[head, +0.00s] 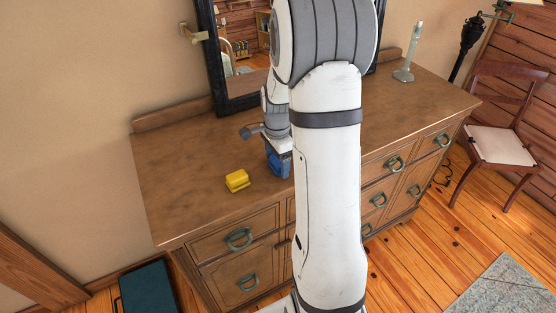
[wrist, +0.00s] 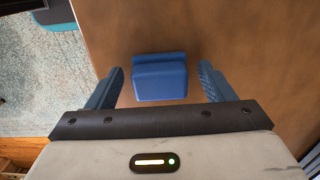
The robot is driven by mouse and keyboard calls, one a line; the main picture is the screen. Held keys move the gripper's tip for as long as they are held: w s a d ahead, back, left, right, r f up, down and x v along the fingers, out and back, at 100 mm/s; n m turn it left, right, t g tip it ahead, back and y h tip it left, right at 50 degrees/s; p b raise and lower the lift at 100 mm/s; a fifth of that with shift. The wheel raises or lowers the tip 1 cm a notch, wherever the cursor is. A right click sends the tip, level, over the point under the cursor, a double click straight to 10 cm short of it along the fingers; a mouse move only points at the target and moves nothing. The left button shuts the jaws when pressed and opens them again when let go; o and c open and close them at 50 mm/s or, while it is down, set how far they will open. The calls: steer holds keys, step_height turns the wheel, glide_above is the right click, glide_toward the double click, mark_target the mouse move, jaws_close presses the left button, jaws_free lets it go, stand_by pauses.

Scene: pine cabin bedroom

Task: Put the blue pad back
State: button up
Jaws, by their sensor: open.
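The blue pad (wrist: 160,80) is a small block with a raised back edge, lying on the brown dresser top (wrist: 220,30) in the wrist view. My gripper (wrist: 161,74) is open, with one blue finger on each side of the pad and a visible gap on both sides. In the head view my gripper (head: 279,167) points down at the dresser top (head: 185,165) near its front edge, partly behind my arm. There I cannot tell the pad from the blue fingers.
A yellow block (head: 237,181) stands on the dresser left of my gripper. A black-framed mirror (head: 240,45) is behind, and a pale candlestick-like object (head: 405,68) is at the right end. A dark teal tray (head: 146,288) lies on the floor. The dresser's left end is clear.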

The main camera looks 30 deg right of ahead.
step_height(320, 180, up, 11)
steer(key=b, duration=0.1)
steer(key=s+a+r+n+t, duration=0.1)
steer(key=s+a+n, duration=0.5)
steer(key=s+n, duration=0.2)
steer(key=s+a+r+n+t, duration=0.1)
steer(key=s+a+n+t, duration=0.1)
steer(key=s+a+n, duration=0.5)
steer(key=s+n, duration=0.2)
steer(key=s, duration=0.2)
steer(key=shift+s+r+n, duration=0.25)
steer(key=shift+r+n, duration=0.05)
steer(key=shift+r, duration=0.1)
steer(key=shift+a, duration=0.1)
